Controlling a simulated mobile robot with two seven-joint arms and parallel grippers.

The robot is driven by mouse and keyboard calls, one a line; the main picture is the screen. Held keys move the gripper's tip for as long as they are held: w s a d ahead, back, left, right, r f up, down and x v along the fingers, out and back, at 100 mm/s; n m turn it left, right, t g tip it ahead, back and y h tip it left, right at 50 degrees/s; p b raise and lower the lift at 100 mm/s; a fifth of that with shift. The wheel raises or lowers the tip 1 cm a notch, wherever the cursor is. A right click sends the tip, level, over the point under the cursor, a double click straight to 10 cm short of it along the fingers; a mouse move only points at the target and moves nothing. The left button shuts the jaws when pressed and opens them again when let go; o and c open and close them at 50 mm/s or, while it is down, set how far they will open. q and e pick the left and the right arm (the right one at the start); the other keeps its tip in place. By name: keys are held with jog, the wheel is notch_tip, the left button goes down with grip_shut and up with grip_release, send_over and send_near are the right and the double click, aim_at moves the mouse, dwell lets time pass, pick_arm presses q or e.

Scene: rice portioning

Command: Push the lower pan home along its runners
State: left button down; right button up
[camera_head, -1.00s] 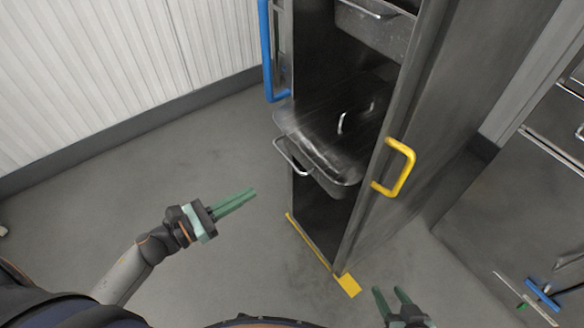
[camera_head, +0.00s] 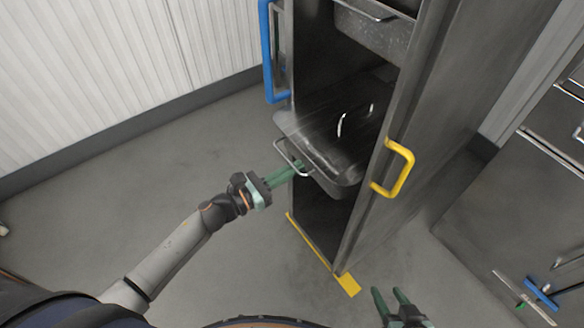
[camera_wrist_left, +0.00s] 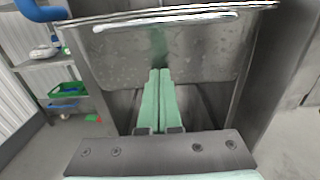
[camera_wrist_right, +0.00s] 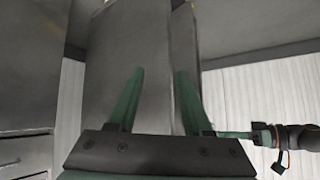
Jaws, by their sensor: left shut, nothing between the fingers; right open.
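The lower pan (camera_head: 338,165) is a metal pan with a lid and a wire front handle (camera_head: 291,160). It sticks partly out of the tall steel cabinet (camera_head: 440,110). My left gripper (camera_head: 302,167) is shut and empty, its fingertips at the pan's front by the handle. In the left wrist view the green fingers (camera_wrist_left: 158,75) point at the pan's front wall (camera_wrist_left: 200,55), just below the rim; whether they touch it I cannot tell. My right gripper (camera_head: 390,293) is open and empty, low in front of the cabinet; it also shows in the right wrist view (camera_wrist_right: 158,75).
An upper pan (camera_head: 375,30) sits higher in the cabinet. A blue handle (camera_head: 267,55) is on the cabinet's left and a yellow handle (camera_head: 407,168) on its right. Yellow tape (camera_head: 347,284) marks the floor at its base.

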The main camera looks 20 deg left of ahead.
pick_arm(q)
jog(key=b+x, duration=0.3)
jog(key=x, duration=0.4)
jog(key=shift+w+d+f+b, duration=0.15)
jog(key=shift+w+d+b, duration=0.05)
jog(key=shift+b, duration=0.1)
jog(key=b+x, duration=0.1)
jog(key=x, duration=0.3)
jog(key=b+x, duration=0.1)
jog(key=shift+w+d+r, duration=0.2)
jog(key=shift+w+d, duration=0.1)
pick_arm(e)
jog(key=w+r+n+t+y, duration=0.1)
jog(key=w+r+n+t, duration=0.1)
jog(key=w+r+t, duration=0.5)
notch_tip(320, 180, up, 6)
jog(key=shift+w+d+r+t+y, duration=0.15)
jog(key=shift+w+d+t+y, duration=0.15)
jog(key=shift+w+d, duration=0.1)
